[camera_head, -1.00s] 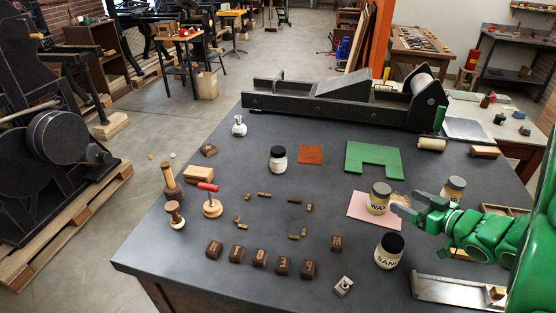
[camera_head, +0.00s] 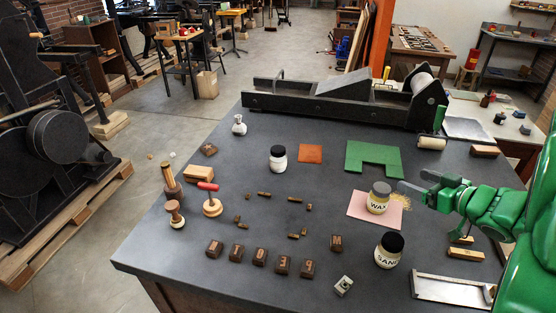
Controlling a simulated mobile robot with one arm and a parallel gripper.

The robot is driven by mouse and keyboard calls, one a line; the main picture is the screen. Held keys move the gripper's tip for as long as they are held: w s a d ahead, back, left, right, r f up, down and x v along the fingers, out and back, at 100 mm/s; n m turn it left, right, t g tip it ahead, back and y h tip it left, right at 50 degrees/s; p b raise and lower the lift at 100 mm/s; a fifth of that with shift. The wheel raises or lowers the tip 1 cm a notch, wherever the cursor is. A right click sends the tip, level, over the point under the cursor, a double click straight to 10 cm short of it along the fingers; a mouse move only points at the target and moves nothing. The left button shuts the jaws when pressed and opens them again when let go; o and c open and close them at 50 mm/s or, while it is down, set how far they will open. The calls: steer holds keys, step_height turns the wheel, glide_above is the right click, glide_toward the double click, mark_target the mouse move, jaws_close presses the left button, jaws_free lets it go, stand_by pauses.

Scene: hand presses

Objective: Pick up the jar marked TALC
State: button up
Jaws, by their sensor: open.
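My green gripper (camera_head: 416,184) is open and empty above the right side of the table, just right of the WAX jar. No readable TALC label shows. The grey-lidded jar marked WAX (camera_head: 377,204) stands on a pink sheet (camera_head: 358,205). A dark-lidded jar marked SAND (camera_head: 387,258) stands nearer the front. A white jar with a black lid (camera_head: 278,160) stands farther back and left; its label is too small to read. A grey-lidded jar seen earlier at the right does not show now; my arm covers that spot.
A green U-shaped piece (camera_head: 374,156) and an orange square (camera_head: 311,153) lie toward the back, before a long dark press (camera_head: 330,108). Letter blocks (camera_head: 259,256) line the front. A metal tray (camera_head: 440,287) lies front right. Stamps (camera_head: 211,205) stand at the left.

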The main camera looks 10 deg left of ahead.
step_height(320, 180, up, 4)
steer(key=n+h, duration=0.1)
steer(key=n, duration=3.5)
glide_above(281, 153)
steer(key=s+d, duration=0.3)
steer(key=d, duration=0.1)
steer(key=shift+m, duration=0.3)
step_height(281, 153, down, 11)
steer(key=shift+f, duration=0.15)
steer(key=shift+w+a+f, duration=0.15)
steer(key=shift+f, duration=0.25)
steer(key=shift+x, duration=1.2)
steer(key=shift+w+a+f, duration=0.35)
steer(key=shift+w+a, duration=0.05)
steer(key=shift+a, duration=0.3)
steer(key=shift+w+a+f, duration=0.15)
steer(key=shift+w+a, duration=0.25)
steer(key=shift+a, duration=0.25)
steer(key=shift+x, duration=0.95)
steer(key=shift+d+f, duration=0.1)
